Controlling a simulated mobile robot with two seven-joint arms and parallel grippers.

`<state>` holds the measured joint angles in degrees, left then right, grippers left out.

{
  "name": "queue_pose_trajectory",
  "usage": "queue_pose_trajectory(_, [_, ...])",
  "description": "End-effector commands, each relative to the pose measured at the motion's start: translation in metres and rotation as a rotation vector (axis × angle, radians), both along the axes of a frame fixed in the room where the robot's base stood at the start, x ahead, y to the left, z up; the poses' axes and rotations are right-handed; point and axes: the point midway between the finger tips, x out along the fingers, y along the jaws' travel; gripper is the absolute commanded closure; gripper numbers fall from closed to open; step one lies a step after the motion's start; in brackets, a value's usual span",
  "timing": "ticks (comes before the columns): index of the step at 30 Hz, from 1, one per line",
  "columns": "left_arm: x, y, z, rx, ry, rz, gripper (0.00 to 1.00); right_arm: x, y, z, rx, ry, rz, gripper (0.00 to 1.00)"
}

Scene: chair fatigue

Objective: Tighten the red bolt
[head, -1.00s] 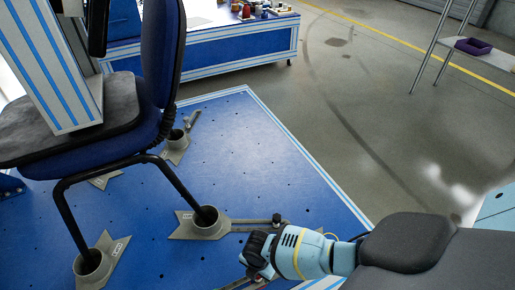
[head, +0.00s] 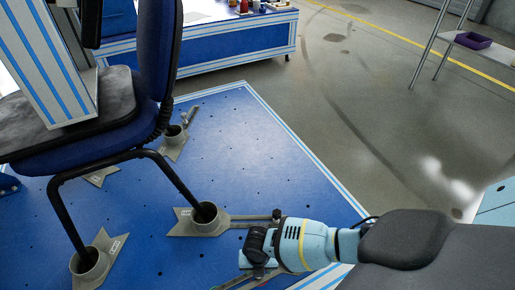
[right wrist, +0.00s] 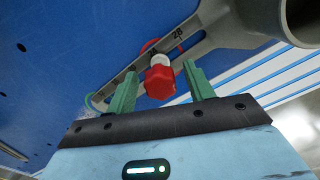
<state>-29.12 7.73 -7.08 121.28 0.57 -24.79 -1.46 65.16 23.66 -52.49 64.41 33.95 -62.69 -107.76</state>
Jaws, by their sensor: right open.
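The red bolt (right wrist: 159,82) shows in the right wrist view, with a white collar, at the slotted arm of a grey clamp (right wrist: 215,30). My right gripper (right wrist: 160,88) is open, its two green fingers on either side of the bolt head with gaps on both sides. In the head view my right gripper (head: 254,250) is low over the blue platform (head: 235,150), at the slotted clamp bars; the bolt is hidden there. My left gripper is not in view.
A blue office chair (head: 75,150) stands on the platform, its black legs in grey clamp cups (head: 205,217). A blue workbench (head: 235,45) with small items is behind. A shelf with a purple bin (head: 472,40) stands at the far right. The floor between is clear.

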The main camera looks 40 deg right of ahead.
Motion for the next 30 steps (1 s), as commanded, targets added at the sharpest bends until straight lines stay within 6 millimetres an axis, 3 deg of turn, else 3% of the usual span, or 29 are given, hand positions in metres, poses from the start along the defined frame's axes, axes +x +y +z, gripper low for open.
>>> queue_pose_trajectory(7, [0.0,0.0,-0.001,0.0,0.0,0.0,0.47,0.0,0.0,0.0,0.0,0.0,0.021,0.47])
queue_pose_trajectory(15, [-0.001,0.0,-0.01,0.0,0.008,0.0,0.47,0.001,0.0,-0.001,-0.001,0.0,0.304,0.47])
queue_pose_trajectory(23, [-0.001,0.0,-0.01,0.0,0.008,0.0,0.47,0.0,0.0,0.0,0.0,0.001,0.349,0.47])
queue_pose_trajectory(30, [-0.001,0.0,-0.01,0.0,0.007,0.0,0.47,0.0,0.001,0.0,0.0,0.001,0.347,0.75])
